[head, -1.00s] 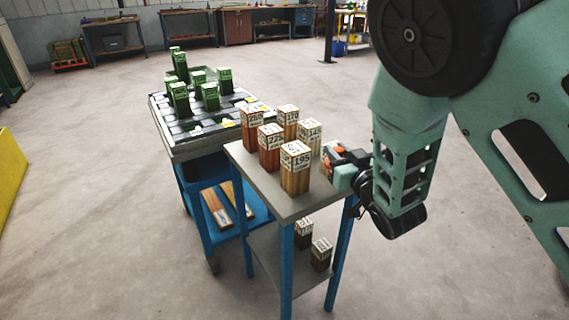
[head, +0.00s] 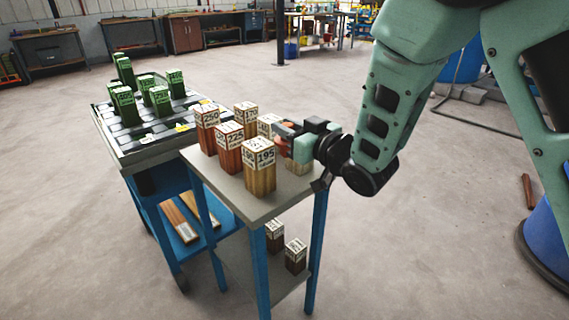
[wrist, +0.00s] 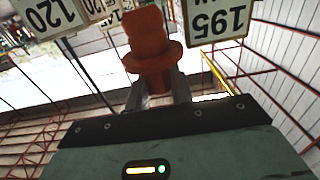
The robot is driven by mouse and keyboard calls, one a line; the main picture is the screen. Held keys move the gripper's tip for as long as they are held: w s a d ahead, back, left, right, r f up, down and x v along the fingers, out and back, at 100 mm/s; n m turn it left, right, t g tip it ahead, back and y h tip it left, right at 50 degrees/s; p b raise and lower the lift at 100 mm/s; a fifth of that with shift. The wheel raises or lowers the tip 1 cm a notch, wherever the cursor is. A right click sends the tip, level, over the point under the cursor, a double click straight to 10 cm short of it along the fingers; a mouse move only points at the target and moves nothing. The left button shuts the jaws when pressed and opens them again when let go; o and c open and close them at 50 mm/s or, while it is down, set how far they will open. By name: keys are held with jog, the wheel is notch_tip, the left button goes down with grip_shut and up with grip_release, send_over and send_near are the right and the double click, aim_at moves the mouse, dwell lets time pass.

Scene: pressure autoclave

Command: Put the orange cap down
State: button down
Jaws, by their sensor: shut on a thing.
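The orange cap (wrist: 148,40) is held between the fingertips of my gripper (wrist: 158,92) in the wrist view. In the head view my gripper (head: 300,140) reaches in from the right, and a bit of the orange cap (head: 284,147) shows at its tip. It is above the right part of the grey-topped blue stand (head: 213,165), just right of the wooden block labelled 195 (head: 259,168). The cap looks raised off the stand top. Most of the cap is hidden in the head view.
Several labelled blocks crowd the stand, including 225 (head: 229,150) and 250 (head: 206,130). A tray cart (head: 150,150) with green blocks stands left. The stand's front edge has some bare room.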

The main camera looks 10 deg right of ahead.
notch_tip(320, 180, down, 8)
jog(key=shift+f+b, duration=0.25)
jog(key=shift+b, duration=0.25)
jog(key=shift+f, duration=0.15)
jog(key=c, duration=1.5)
grip_release()
jog(key=shift+r, duration=0.25)
jog(key=p+v, duration=0.6)
jog(key=v, duration=0.6)
jog(key=shift+w+p, duration=0.1)
jog(key=shift+p, duration=0.3)
